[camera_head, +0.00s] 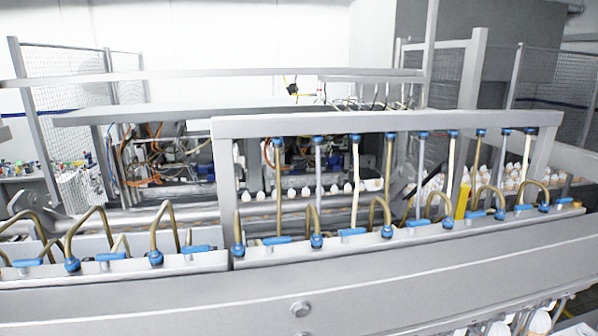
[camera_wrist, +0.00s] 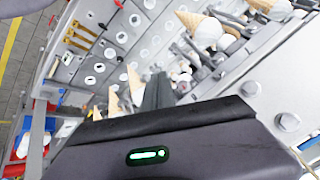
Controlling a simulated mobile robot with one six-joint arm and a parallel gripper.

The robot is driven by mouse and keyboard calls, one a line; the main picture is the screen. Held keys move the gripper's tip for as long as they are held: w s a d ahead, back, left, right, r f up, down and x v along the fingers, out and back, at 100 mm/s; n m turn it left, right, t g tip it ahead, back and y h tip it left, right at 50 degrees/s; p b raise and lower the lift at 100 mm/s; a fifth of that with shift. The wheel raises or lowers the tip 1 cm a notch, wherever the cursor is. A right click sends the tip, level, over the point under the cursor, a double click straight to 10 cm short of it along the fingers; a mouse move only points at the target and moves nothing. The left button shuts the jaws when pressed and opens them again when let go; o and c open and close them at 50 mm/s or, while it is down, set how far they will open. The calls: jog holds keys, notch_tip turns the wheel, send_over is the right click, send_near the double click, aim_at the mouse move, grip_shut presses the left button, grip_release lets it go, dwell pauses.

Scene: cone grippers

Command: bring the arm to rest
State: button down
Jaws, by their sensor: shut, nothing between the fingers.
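My gripper (camera_wrist: 158,88) shows in the wrist view. Its dark body with a green light fills the bottom of the picture, and its grey fingers point up the middle, shut with nothing between them. Beyond and around the fingers are a perforated metal plate (camera_wrist: 120,38) and several ice-cream cones, one with a white top (camera_wrist: 203,30) at the upper right. I cannot tell the exact gap between the fingers and the machine. In the head view I cannot make out my gripper.
In the head view a metal machine frame (camera_head: 380,122) carries blue-fitted hoses above a long grey beam (camera_head: 400,262). Cones with white tops (camera_head: 305,193) stand in a row behind it. In the wrist view, a red bin (camera_wrist: 14,170) and a blue bin (camera_wrist: 40,124) are at the lower left, with floor at the far left.

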notch_tip(320, 180, down, 30)
jog(key=s+b, duration=0.2)
jog(key=b, duration=2.2)
jog(key=shift+g+b, duration=0.3)
jog(key=shift+g, duration=0.1)
jog(key=shift+a+f, duration=0.15)
